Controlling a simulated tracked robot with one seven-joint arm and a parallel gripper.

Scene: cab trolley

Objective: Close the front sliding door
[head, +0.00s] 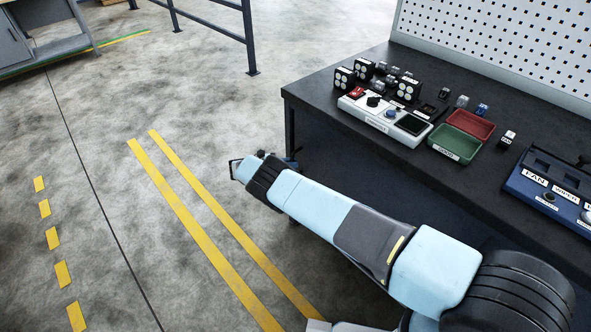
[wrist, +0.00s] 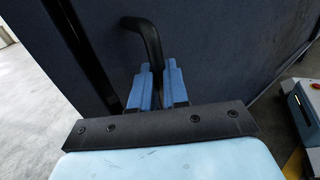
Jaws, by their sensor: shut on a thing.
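A dark blue upright panel, the sliding door (wrist: 225,50), fills most of the wrist view. A black bent bar handle (wrist: 148,36) stands out from it. My gripper (wrist: 158,68) is shut on this handle, with one blue finger on each side of it. A dark slit (wrist: 84,45) runs down the left side of the panel, with another dark blue strip beyond it. In the head view my arm reaches to the left past the bench's front corner, and the door and handle cannot be made out there.
A black-topped workbench (head: 335,92) stands at the right in the head view, with a red tray (head: 470,126), a green tray (head: 455,145) and control boxes on it. Open concrete floor with yellow lines lies to the left. A grey railing (head: 215,25) is at the back.

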